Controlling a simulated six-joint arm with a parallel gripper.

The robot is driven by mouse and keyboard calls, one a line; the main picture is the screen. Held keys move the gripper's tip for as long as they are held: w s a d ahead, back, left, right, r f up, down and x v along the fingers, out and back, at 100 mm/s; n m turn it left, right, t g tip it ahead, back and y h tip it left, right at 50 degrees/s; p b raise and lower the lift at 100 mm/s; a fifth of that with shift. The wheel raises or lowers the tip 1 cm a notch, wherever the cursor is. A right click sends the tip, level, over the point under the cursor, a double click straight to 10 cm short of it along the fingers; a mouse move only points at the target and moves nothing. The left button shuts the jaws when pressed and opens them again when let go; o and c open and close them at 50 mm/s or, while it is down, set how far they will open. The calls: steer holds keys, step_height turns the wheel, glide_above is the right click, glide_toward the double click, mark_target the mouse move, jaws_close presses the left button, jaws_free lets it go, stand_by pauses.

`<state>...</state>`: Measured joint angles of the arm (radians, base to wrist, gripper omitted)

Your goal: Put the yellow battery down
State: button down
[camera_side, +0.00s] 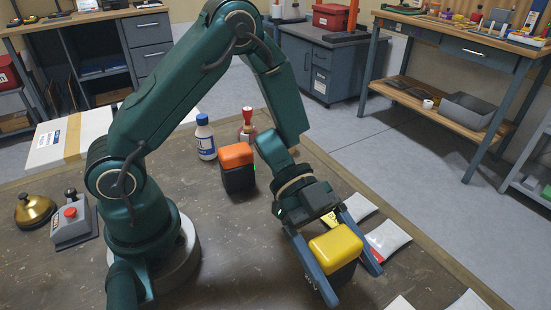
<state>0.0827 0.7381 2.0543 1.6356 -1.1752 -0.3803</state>
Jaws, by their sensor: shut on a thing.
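The yellow battery (336,246) is a block with a yellow top and a dark lower body, at the lower right of the side view. My gripper (348,272) is shut on it, with one blue-grey finger on each side. I cannot tell whether its underside touches the table or hangs just above it. An orange-topped battery (237,168) with a black body stands upright on the table (230,270), behind and to the left of my gripper.
A blue-capped bottle (205,138) and a red-topped bottle (248,125) stand behind the orange battery. White packets (389,238) lie right of my gripper. A brass bell (35,210), a red-button box (72,222) and a white carton (68,140) are at the left. The front middle is clear.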

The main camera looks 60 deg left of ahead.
steer(key=shift+f, duration=0.85)
steer(key=shift+f, duration=0.1)
jaws_free()
